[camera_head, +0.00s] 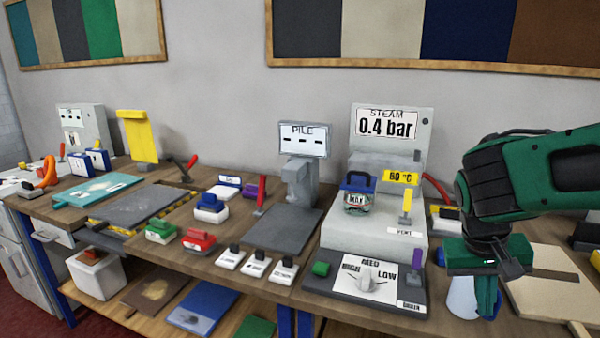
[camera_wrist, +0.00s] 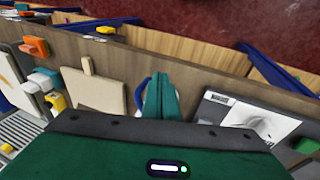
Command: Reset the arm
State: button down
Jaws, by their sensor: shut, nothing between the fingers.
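My green and black arm reaches in from the right in the head view. My gripper (camera_head: 487,300) hangs pointing down over the right part of the bench, with its green fingers together and nothing between them. In the wrist view my gripper (camera_wrist: 158,100) also shows closed fingers. A white and blue thing (camera_head: 460,298) stands close beside the fingers, partly hidden by them. I cannot tell whether they touch.
The steam unit (camera_head: 345,230) and a dial panel (camera_head: 345,286) lie left of my gripper. A pale board (camera_head: 550,290) lies to its right. The PILE stand (camera_head: 285,230), small colored blocks and a dark plate (camera_head: 135,208) crowd the bench (camera_head: 205,262) farther left.

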jog(key=s+d+m+y, duration=0.1)
jog(key=s+d+y, duration=0.1)
jog(key=s, duration=0.5)
jog(key=s+d+f+m+y, duration=0.1)
jog(key=s+d, duration=0.3)
jog(key=s, duration=0.3)
jog(key=shift+s+f+m+g+y, duration=0.15)
jog(key=shift+s+m+g+y, duration=0.15)
jog(key=shift+m+y, duration=0.1)
jog(key=shift+w, duration=0.1)
jog(key=shift+w+f, duration=0.25)
jog(key=shift+w, duration=0.35)
